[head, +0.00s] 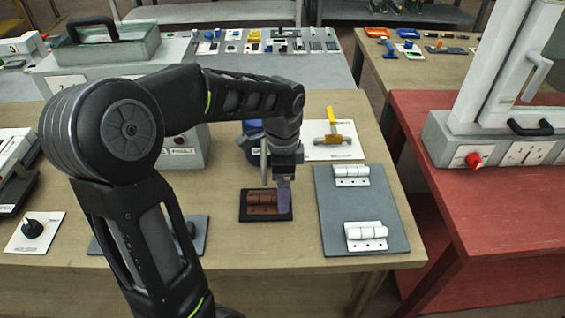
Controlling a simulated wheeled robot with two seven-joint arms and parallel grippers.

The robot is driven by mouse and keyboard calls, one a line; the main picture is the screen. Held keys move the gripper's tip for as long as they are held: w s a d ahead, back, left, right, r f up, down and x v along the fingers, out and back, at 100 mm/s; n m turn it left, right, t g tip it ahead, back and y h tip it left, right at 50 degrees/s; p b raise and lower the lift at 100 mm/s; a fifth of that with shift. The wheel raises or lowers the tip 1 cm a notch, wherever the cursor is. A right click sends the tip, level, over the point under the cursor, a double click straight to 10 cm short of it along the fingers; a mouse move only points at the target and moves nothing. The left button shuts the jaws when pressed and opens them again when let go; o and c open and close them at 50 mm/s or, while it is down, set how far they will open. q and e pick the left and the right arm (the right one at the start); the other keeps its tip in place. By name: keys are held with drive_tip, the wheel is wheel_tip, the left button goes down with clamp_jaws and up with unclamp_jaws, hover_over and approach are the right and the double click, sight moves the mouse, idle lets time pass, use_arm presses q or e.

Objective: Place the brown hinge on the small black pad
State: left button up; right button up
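The brown hinge (262,198) lies on the small black pad (246,216) on the wooden table, below the middle of the head view. The pad's dark edge shows around it. My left gripper (274,190) points down over the hinge's right part. One finger stands behind the hinge and the other, greyish purple, is at its right end, hiding that end. The fingers are apart, but I cannot tell whether they press on the hinge. My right gripper is not in view.
A grey plate (335,236) with two white hinges (366,236) lies to the right. Behind it is a white card with a yellow-handled tool (333,127). A blue container (250,140) stands behind my gripper. A red table (480,190) is further right. The table front is clear.

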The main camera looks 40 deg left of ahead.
use_arm(q)
wheel_tip(320, 180, up, 9)
drive_tip(key=shift+f, duration=0.15)
idle(0.7)
